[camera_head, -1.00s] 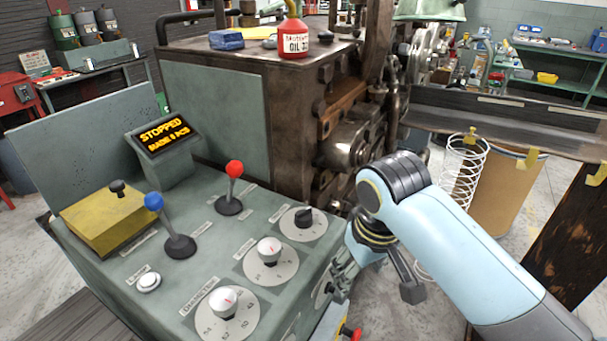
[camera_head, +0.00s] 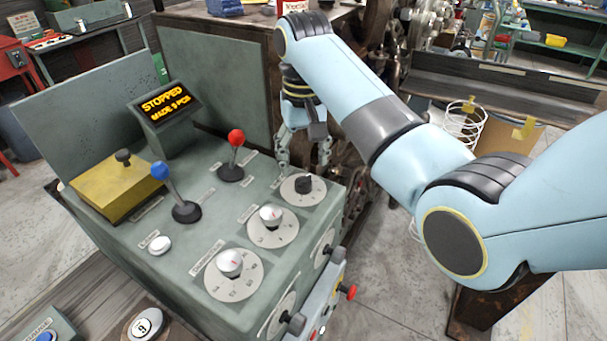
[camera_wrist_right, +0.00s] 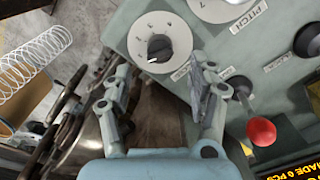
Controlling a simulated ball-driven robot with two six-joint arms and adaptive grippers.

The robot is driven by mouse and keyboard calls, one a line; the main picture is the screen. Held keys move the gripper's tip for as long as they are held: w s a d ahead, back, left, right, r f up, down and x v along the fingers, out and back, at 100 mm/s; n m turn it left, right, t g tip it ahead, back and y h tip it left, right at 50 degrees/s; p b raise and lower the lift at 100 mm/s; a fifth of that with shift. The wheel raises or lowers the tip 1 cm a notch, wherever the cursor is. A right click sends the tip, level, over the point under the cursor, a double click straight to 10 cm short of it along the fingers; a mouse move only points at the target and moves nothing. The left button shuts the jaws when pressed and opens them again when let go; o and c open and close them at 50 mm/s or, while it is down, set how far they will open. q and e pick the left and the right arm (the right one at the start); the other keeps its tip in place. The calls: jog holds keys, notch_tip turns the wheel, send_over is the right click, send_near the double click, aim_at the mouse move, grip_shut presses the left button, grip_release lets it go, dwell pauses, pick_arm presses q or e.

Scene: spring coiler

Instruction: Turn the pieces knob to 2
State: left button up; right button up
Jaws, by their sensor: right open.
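A black knob (camera_head: 303,184) on a round white dial sits at the console's far right corner; I cannot read a pieces label there. In the right wrist view the black knob (camera_wrist_right: 158,47) shows a white mark toward the picture's bottom; the dial's figures are too small to read surely. My right gripper (camera_head: 304,160) is open and empty, just above and behind that dial. In the wrist view its fingers (camera_wrist_right: 155,88) stand either side of a gap, below the knob and apart from it. My left gripper is out of view.
Two silver knobs (camera_head: 271,214) (camera_head: 230,262) on white dials sit nearer. A red-topped lever (camera_head: 235,140) stands left of my right gripper, a blue-topped one (camera_head: 163,172) farther left. A display (camera_head: 163,103) reads STOPPED. The dark machine is behind; a wire coil (camera_head: 466,125) is at right.

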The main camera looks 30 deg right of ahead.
aim_at(303, 177)
notch_tip(303, 177, down, 6)
jog(key=shift+r+p, duration=0.2)
jog(key=shift+p, duration=0.1)
jog(key=c, duration=1.2)
jog(key=shift+o, duration=0.2)
jog(key=m, duration=0.4)
jog(key=shift+m, duration=2.3)
jog(key=shift+r, duration=0.1)
